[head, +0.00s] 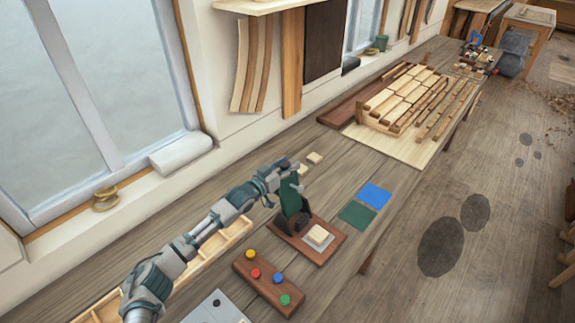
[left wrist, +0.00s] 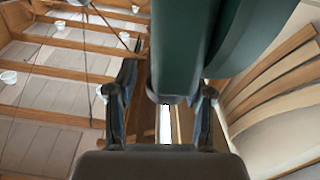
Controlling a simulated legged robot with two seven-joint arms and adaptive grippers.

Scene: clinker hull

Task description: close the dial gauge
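What looks like the dial gauge is a dark green upright part (head: 290,197) between dark supports on a reddish-brown wooden base (head: 322,249). A pale block on a light grey plate (head: 319,237) sits on the base's front part. The green part stands raised, leaning away from the block. My left gripper (head: 291,177) is at its upper end, on the far left side. In the left wrist view, the fingers (left wrist: 165,105) are apart, and a large green part (left wrist: 180,45) shows beyond and between them. Whether they touch it I cannot tell. My right gripper is not in view.
A wooden board with coloured knobs (head: 268,284) lies in front. Green (head: 358,215) and blue (head: 374,194) squares lie to the right. Small pale blocks (head: 314,158) lie behind. A compartmented tray (head: 228,240) lies under my left arm.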

